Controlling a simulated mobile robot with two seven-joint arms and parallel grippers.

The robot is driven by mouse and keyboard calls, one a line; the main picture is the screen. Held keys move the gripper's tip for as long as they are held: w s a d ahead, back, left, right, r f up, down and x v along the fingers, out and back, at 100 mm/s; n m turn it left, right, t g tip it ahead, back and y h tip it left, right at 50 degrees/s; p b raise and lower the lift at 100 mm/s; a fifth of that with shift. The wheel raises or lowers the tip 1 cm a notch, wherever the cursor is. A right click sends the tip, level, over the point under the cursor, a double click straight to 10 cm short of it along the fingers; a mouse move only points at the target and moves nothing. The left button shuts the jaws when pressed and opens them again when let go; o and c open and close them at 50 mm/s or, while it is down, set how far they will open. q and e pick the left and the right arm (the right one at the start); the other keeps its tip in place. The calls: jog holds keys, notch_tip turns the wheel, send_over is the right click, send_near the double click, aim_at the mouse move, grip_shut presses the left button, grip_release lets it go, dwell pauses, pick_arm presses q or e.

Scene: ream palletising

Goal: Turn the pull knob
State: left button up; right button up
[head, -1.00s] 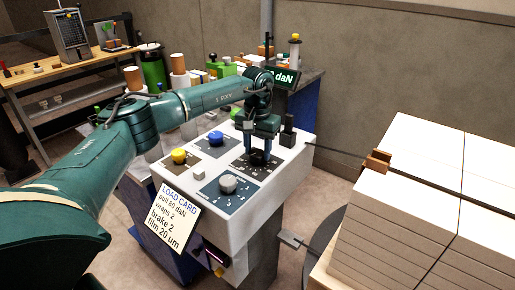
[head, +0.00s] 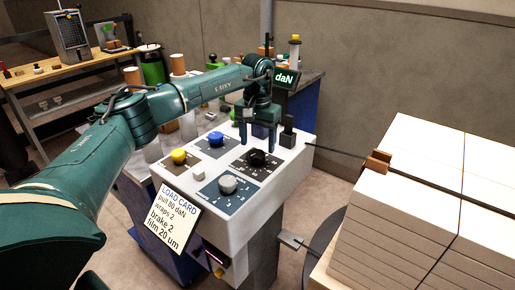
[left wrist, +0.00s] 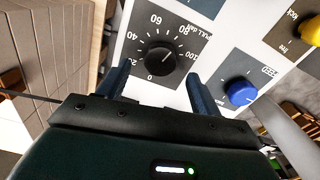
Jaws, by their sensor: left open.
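The pull knob (head: 257,158) is a black round knob on a dark dial plate at the back right of the white panel. In the left wrist view the pull knob (left wrist: 159,58) has a scale from 0 to 100 marked PULL daN; its light pointer mark seems to face the 80 to 100 side. My left gripper (head: 257,147) is open just above the knob, apart from it. In the left wrist view its fingers (left wrist: 159,82) stand on either side below the knob with nothing between them. The load card (head: 171,217) reads pull 80 daN. My right gripper is not in view.
The panel also carries a yellow knob (head: 179,156), a blue knob (head: 215,138) and a grey knob (head: 228,184). A daN display (head: 286,78) stands behind, partly hidden by my arm. Stacked reams (head: 410,215) fill the right.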

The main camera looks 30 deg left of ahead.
aim_at(258, 152)
pick_arm(q)
notch_tip(258, 152, up, 10)
jog(key=shift+r, duration=0.15)
jog(key=shift+d, duration=0.1)
dwell(0.5)
